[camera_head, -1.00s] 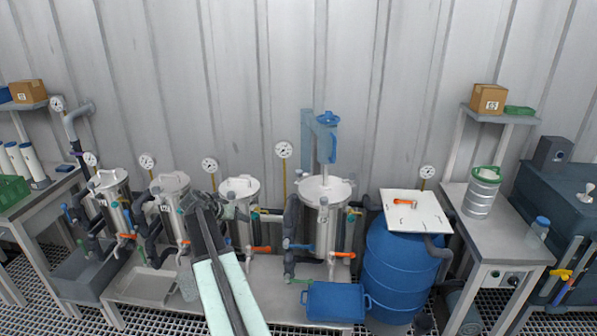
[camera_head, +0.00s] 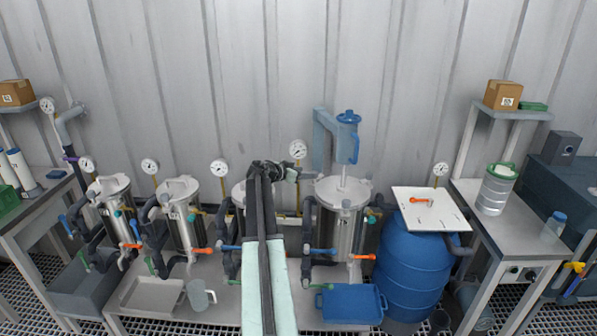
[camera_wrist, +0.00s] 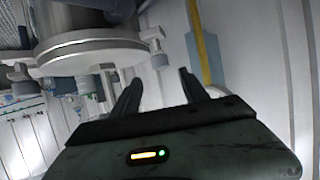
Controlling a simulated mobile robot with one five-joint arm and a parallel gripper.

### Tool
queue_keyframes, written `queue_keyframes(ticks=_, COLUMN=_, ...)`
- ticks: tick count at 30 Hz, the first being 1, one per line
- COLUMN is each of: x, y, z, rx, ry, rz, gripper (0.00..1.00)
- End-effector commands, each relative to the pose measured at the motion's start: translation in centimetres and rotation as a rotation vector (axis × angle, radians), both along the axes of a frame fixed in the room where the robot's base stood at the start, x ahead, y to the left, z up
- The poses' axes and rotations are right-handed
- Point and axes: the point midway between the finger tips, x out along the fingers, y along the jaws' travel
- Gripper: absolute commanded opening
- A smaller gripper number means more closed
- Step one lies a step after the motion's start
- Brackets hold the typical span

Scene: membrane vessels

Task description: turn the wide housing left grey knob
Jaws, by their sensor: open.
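The wide housing (camera_head: 345,225) is the broad steel vessel right of centre, with a grey lid. In the wrist view its rim and lid (camera_wrist: 90,45) fill the upper left. A small grey knob (camera_wrist: 158,57) hangs at the rim's right side, and another grey knob (camera_wrist: 20,72) shows at its left. I cannot tell for sure which is the left knob. My gripper (camera_head: 277,170) is left of the housing, near lid height. In the wrist view my gripper (camera_wrist: 158,85) is open and empty. The nearer knob lies just beyond the fingertips, between them in the picture, apparently untouched.
A yellow gauge stem (camera_wrist: 204,45) stands close to the right finger in the wrist view. A pressure gauge (camera_head: 298,149) and a blue filter unit (camera_head: 347,140) rise behind. A blue barrel (camera_head: 412,275) stands to the right. Narrower steel vessels (camera_head: 182,215) stand left.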

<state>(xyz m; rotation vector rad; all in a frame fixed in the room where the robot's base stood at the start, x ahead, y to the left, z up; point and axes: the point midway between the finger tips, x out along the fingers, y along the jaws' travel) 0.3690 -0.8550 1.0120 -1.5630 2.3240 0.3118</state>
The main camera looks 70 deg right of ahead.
Motion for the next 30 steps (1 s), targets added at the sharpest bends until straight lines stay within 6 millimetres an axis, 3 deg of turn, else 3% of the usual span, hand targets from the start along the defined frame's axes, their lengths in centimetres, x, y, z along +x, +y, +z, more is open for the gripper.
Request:
queue_keyframes(ticks=8, x=0.3, y=-0.5, z=-0.4, rx=0.000, ry=-0.001, rz=0.004, gripper=0.52)
queue_keyframes(ticks=21, x=-1.4, y=-6.2, z=-3.1, rx=0.000, ry=0.000, rz=0.013, gripper=0.52)
queue_keyframes(ticks=28, x=-1.4, y=-6.3, z=-3.0, rx=0.000, ry=0.001, rz=0.014, gripper=0.52)
queue_keyframes(ticks=29, x=-1.4, y=-6.3, z=-3.0, rx=0.000, ry=0.001, rz=0.014, gripper=0.49)
queue_keyframes(ticks=30, x=-1.4, y=-6.3, z=-3.0, rx=0.000, ry=0.001, rz=0.014, gripper=0.38)
